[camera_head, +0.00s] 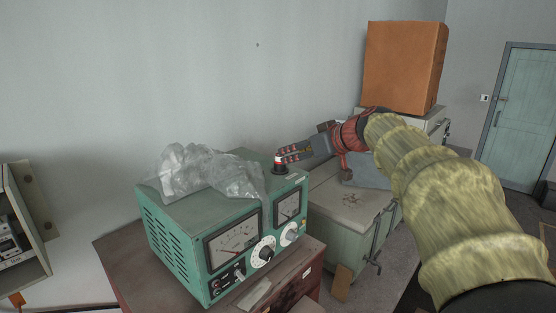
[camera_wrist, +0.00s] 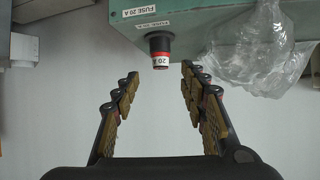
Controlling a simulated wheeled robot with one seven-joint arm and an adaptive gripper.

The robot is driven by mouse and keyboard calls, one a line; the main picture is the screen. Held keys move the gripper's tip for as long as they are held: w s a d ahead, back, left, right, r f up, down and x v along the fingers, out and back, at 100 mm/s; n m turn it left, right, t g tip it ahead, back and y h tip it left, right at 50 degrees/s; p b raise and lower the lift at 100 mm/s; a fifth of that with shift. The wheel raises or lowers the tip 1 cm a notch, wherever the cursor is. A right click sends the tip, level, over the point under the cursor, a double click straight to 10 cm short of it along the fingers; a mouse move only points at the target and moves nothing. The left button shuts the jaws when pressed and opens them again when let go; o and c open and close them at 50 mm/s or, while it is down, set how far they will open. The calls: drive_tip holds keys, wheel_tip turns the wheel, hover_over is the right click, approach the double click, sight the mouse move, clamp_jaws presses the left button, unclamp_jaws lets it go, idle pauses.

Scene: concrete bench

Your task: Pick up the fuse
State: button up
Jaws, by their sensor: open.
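The fuse (camera_wrist: 160,52) is a small dark cylinder with a red band and a white band marked 20 A. In the wrist view it sits at the edge of the green instrument box (camera_wrist: 196,20), beside labels reading FUSE 20 A. My gripper (camera_head: 284,157) is at the fuse in the head view. In the wrist view my gripper (camera_wrist: 158,74) is open, its fingers apart and empty, with the fuse just beyond the fingertips, roughly between them.
A crumpled clear plastic bag (camera_head: 205,172) lies on the green box, close to the fuse; it also shows in the wrist view (camera_wrist: 258,50). The box stands on a reddish-brown cabinet (camera_head: 122,262). An orange-brown box (camera_head: 403,66) stands behind my arm.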

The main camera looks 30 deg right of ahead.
sight(280, 162)
drive_tip(key=p+x, duration=0.1)
drive_tip(key=x, duration=0.3)
drive_tip(key=p+x, duration=0.1)
drive_tip(key=x, duration=0.1)
drive_tip(key=shift+w+r+p, duration=0.2)
drive_tip(key=shift+r+p, duration=0.05)
drive_tip(key=shift+p, duration=0.05)
drive_tip(key=shift+s, duration=0.1)
drive_tip(key=shift+c, duration=0.4)
drive_tip(key=shift+c, duration=0.5)
drive_tip(key=c, duration=0.9)
